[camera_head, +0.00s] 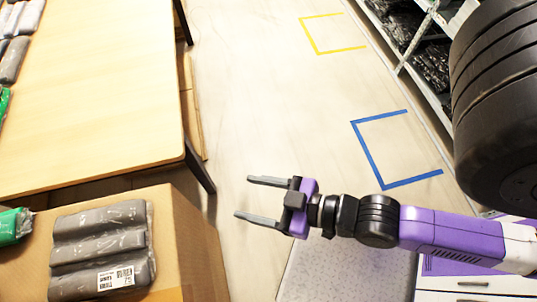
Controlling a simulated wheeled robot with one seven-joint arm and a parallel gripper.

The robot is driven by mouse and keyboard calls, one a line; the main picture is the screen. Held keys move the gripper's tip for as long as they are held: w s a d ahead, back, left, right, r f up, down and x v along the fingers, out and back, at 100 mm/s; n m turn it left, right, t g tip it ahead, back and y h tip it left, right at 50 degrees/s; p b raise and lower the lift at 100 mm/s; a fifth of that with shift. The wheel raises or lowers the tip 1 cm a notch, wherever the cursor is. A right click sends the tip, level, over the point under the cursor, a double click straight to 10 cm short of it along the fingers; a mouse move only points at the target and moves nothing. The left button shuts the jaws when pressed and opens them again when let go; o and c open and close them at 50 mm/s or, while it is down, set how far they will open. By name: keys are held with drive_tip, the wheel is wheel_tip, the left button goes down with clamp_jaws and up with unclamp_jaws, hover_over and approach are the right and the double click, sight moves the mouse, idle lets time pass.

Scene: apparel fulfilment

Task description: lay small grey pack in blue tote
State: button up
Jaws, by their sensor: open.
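A grey plastic-wrapped pack (100,246) with a white barcode label lies at the lower left on top of a cardboard box (205,250). More grey packs (14,52) lie on the wooden table at the upper left; I cannot tell which pack is the small one. My gripper (243,198) is open and empty, pointing left, to the right of the cardboard box and apart from the packs. No blue tote shows in this view.
A wooden table (100,110) fills the upper left, its dark leg near the box. A green pack (14,226) sits at the left edge. Blue tape (368,155) and yellow tape (310,36) mark clear floor. A shelf (420,50) with dark packs stands at the upper right.

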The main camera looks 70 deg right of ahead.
drive_tip(key=shift+m+t+h, duration=0.3)
drive_tip(key=shift+h, duration=0.1)
drive_tip(key=s+r, duration=0.3)
drive_tip(key=s+d+r, duration=0.1)
drive_tip(key=s+r, duration=0.2)
drive_tip(key=shift+d+r, duration=0.1)
drive_tip(key=shift+d, duration=0.1)
drive_tip(key=shift+c, duration=1.1)
